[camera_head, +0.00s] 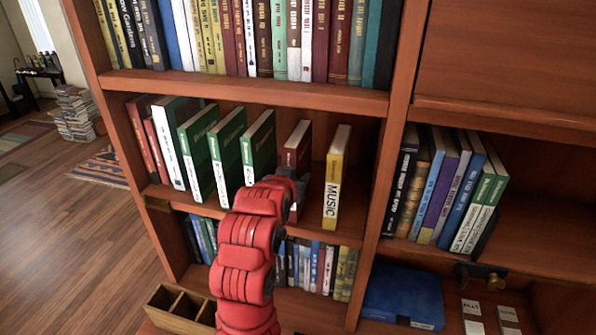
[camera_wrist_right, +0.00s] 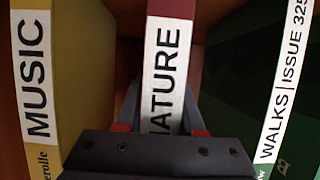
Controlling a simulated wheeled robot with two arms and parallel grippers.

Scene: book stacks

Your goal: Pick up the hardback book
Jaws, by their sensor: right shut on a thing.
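A dark red hardback book (camera_head: 298,140) stands upright on the middle shelf (camera_head: 340,222) in the head view, between green books and a yellow book. In the right wrist view the red book (camera_wrist_right: 172,8) shows a white spine label reading "ATURE", its start hidden by my gripper. My right gripper (camera_head: 291,183) is at the lower spine of this book, with its fingers on both sides in the wrist view. It is shut on the red book. My left gripper is not in view.
A yellow book (camera_head: 335,180) labelled MUSIC stands to the right with a gap. A green book (camera_head: 259,147) stands close on the left, with several more beyond. The shelf above (camera_head: 250,92) and the upright panel (camera_head: 385,170) bound the space.

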